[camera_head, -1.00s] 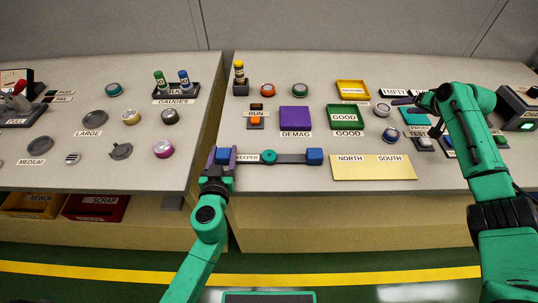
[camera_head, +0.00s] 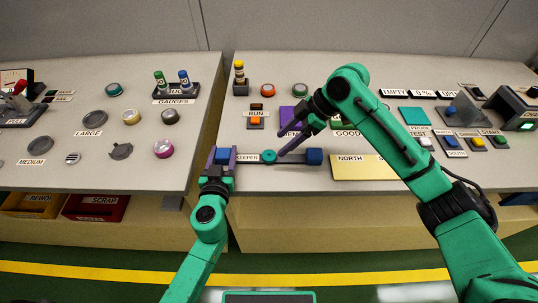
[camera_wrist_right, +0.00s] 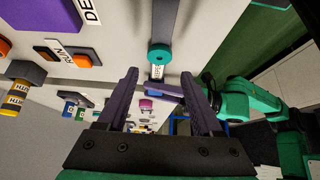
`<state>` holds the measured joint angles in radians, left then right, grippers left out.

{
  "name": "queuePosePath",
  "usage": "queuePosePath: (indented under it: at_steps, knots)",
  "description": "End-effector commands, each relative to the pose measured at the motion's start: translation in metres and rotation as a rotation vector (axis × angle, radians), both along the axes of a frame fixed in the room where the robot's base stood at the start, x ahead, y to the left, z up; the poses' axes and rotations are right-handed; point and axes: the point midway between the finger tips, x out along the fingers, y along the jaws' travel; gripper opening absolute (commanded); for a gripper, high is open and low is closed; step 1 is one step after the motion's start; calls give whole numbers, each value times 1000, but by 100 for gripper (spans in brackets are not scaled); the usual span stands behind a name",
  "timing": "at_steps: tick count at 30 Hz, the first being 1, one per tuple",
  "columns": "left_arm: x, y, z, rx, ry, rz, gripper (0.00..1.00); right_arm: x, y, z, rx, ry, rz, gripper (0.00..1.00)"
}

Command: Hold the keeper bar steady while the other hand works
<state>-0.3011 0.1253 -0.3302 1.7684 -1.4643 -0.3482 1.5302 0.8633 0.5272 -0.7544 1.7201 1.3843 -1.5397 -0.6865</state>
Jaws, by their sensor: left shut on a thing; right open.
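The keeper bar (camera_head: 291,158) is a dark strip with blue blocks at its ends and a teal ring (camera_head: 268,156) at its middle. It lies along the front of the right table by the KEEPER label. My left gripper (camera_head: 220,158) is shut on the bar's left blue end. My right gripper (camera_head: 298,130) is open above the bar's right half, with one fingertip close to the ring; contact cannot be told. In the right wrist view the ring (camera_wrist_right: 160,54) shows just beyond and between the open fingers (camera_wrist_right: 158,73), and the space between them holds nothing.
The yellow NORTH/SOUTH plate (camera_head: 347,167) lies right of the bar, partly under my right arm. The purple DEMAG pad (camera_head: 287,114) is behind it, partly hidden. The orange RUN button (camera_head: 255,122) stands behind left. A gap separates the two tables.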

Motion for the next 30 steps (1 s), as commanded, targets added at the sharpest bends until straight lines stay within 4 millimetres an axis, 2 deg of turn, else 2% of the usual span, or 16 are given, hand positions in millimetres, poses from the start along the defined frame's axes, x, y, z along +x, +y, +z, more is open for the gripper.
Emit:
queuePosePath:
  at_steps: [6,12,23,24,28,30]
  knots:
    - [0,0,0,0,0,-1,0,-1,23,-33,2,3,-1,68]
    - [0,0,0,0,0,-1,0,0,39,-56,3,2,-3,68]
    - [0,-1,0,0,0,-1,0,1,43,-63,1,0,-6,68]
    - [0,-1,0,0,0,-1,0,1,42,-63,2,0,-6,52]
    - [0,-1,0,0,0,-1,0,1,42,-63,2,0,-6,2]
    - [0,-1,0,0,0,-1,0,1,42,-63,2,0,-6,0]
